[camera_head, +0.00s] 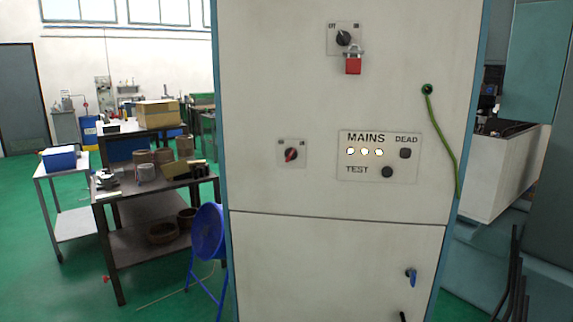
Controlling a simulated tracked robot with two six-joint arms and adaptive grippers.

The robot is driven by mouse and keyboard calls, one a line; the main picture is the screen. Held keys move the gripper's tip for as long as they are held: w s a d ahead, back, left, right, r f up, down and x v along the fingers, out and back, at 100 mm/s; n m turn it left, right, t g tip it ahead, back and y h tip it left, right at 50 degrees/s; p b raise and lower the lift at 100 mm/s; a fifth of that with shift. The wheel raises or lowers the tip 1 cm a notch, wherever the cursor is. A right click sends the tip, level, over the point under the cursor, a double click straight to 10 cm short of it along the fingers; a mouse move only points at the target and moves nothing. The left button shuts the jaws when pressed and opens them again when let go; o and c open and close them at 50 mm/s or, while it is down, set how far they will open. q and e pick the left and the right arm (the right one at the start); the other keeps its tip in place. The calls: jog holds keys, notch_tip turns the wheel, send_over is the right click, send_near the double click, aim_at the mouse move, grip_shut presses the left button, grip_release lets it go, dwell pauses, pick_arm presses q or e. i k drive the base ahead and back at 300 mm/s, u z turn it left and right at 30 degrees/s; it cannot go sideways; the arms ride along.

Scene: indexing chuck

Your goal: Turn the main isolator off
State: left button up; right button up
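A pale cabinet (270,60) with blue edges stands in front of me in the head view. Near its top is a black rotary switch (343,38) on a grey plate, with small markings at its upper left and upper right. A red padlock (353,64) with a metal shackle hangs just below that knob. Lower left is a second plate with a red rotary switch (291,154), its handle slanted. No label legibly names either switch as the main isolator. Neither of my grippers is in view.
A green cable (440,135) hangs at the right. A blue key-like handle (411,277) is on the lower door. A workbench (125,200) and blue fan (207,235) stand left.

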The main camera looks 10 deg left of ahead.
aim_at(291, 153)
jog(key=k, duration=1.1)
jog(key=u, duration=0.45)
jog(key=i, duration=0.75)
jog(key=u, duration=0.5)
jog(key=i, duration=1.25)
jog(key=z, duration=0.7)
